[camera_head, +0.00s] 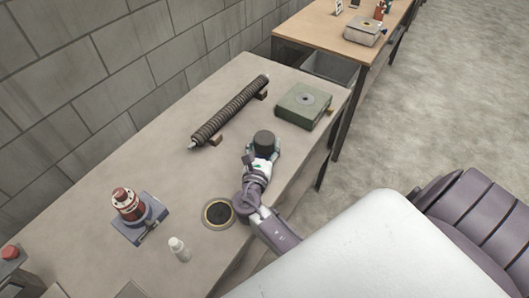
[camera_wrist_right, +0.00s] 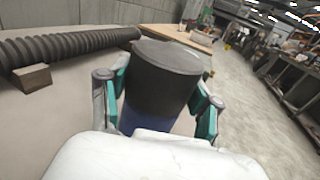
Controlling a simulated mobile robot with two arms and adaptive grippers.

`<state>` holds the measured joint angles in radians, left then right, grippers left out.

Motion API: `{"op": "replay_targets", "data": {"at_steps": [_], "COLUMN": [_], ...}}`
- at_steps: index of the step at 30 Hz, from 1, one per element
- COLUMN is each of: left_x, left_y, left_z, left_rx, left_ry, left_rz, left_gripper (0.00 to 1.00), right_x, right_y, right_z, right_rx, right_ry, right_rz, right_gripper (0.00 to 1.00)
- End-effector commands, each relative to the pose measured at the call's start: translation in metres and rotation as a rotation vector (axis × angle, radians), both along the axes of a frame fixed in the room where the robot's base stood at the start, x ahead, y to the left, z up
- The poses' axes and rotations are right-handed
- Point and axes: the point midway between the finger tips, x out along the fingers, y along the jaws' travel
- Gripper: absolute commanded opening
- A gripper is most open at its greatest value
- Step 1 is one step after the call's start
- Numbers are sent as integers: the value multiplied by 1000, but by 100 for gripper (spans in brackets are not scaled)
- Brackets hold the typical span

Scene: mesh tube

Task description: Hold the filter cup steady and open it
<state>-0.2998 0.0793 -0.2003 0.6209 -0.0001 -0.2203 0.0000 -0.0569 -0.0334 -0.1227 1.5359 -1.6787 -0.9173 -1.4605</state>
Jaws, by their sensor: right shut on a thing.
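The filter cup, a dark cylinder with a black top (camera_head: 264,138), stands near the right edge of the bench. In the right wrist view the cup (camera_wrist_right: 162,75) shows its black upper part above a blue lower part, and it looks tilted there. My right gripper (camera_head: 262,152) is shut on the cup. Its teal-padded fingers (camera_wrist_right: 160,98) lie on either side of the cup, and the wrist hides the cup's bottom. My left gripper is not in view.
A ribbed dark tube (camera_head: 231,108) lies on wooden blocks behind the cup. A green box (camera_head: 303,105) stands to the right. The middle bench is clear.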

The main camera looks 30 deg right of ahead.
Motion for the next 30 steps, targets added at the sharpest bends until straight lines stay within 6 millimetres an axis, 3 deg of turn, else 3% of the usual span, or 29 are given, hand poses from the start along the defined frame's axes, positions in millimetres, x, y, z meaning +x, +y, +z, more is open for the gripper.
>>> {"op": "replay_targets", "data": {"at_steps": [1,5,6,16,30], "left_x": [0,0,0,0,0], "left_y": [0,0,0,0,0], "left_z": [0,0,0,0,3], "left_rx": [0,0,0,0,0], "left_ry": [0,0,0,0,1], "left_rz": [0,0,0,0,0], "left_gripper": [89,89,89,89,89], "right_x": [0,0,0,0,-6], "right_y": [0,0,0,0,-6], "right_z": [0,0,0,5,45], "right_rx": [1,1,0,1,1], "right_ry": [1,1,-1,-2,-1], "right_rz": [0,0,0,0,-2], "right_gripper": [29,8,6,6,6]}}
